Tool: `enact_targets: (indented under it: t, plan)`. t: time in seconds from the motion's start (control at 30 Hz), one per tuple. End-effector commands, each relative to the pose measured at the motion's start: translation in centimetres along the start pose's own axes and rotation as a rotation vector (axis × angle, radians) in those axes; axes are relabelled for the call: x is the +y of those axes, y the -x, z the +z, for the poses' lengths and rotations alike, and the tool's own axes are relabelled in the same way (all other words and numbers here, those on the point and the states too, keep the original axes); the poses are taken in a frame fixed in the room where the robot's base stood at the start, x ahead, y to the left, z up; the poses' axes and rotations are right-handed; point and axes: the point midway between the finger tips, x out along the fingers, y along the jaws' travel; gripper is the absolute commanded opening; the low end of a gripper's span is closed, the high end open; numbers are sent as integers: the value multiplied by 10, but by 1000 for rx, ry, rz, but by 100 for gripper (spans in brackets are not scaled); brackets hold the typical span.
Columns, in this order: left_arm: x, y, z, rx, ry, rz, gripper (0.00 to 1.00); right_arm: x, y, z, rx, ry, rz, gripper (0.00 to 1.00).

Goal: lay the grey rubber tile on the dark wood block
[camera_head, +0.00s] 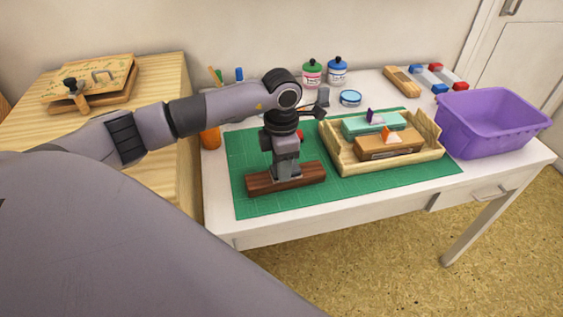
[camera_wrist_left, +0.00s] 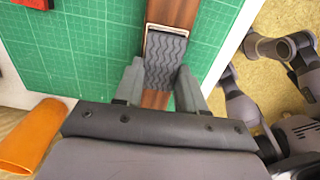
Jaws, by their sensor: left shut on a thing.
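The dark wood block (camera_head: 262,185) lies on the green mat as a long reddish-brown bar. In the left wrist view the block (camera_wrist_left: 174,12) runs beneath the tile. The grey rubber tile (camera_wrist_left: 164,58) has a wavy tread and a pale far edge. It lies flat over the block's middle, between the fingers of my left gripper (camera_wrist_left: 159,86), which is shut on it. In the head view my left gripper (camera_head: 287,174) points down right at the block. Whether the tile touches the block is hard to tell. My right gripper is not in view.
A wooden tray (camera_head: 345,168) with stamp pieces stands right of the block on the green mat (camera_head: 240,150). A purple bin (camera_head: 490,130) is at the table's right. Paint jars (camera_head: 312,73) stand behind. An orange cup (camera_wrist_left: 28,135) is near the left edge.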

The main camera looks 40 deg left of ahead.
Motion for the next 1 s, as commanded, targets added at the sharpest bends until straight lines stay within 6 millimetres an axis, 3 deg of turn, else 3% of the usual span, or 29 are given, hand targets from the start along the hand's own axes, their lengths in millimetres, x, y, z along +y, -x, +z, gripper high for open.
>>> enact_targets:
  t: [0.03,0.1,0.47,0.8,1.0]
  plan:
    - [0,0,0,0,0,0,46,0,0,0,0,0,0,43]
    - [0,0,0,0,0,0,69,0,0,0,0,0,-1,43]
    - [0,5,0,-1,0,0,69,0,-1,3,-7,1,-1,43]
    - [0,56,0,-2,0,1,69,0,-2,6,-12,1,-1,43]
    - [0,71,0,0,1,0,69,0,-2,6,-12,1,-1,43]
